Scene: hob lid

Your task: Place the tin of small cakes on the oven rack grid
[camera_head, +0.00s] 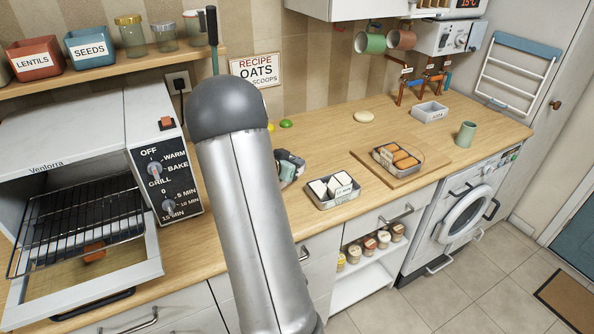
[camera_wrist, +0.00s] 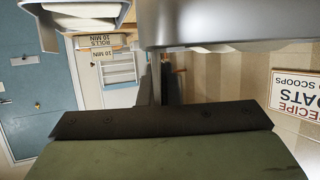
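A metal tin of golden-brown small cakes (camera_head: 398,158) sits on a wooden board on the right part of the counter in the head view. A second tin with white blocks (camera_head: 333,188) stands nearer, to its left. The oven rack grid (camera_head: 80,226) is drawn out over the lowered oven door at the left and looks bare. My arm rises through the middle of the head view, well left of the cakes. In the wrist view a dark bar and green slab (camera_wrist: 165,130) fill the bottom. I cannot make out the fingertips or any held thing.
The oven body (camera_head: 65,130) and its lowered door (camera_head: 140,270) stand left of my arm. A shelf with bins (camera_head: 90,48) hangs above. Dark items (camera_head: 291,168) are partly hidden behind my arm. A green cup (camera_head: 465,134) and grey box (camera_head: 429,112) stand at the right.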

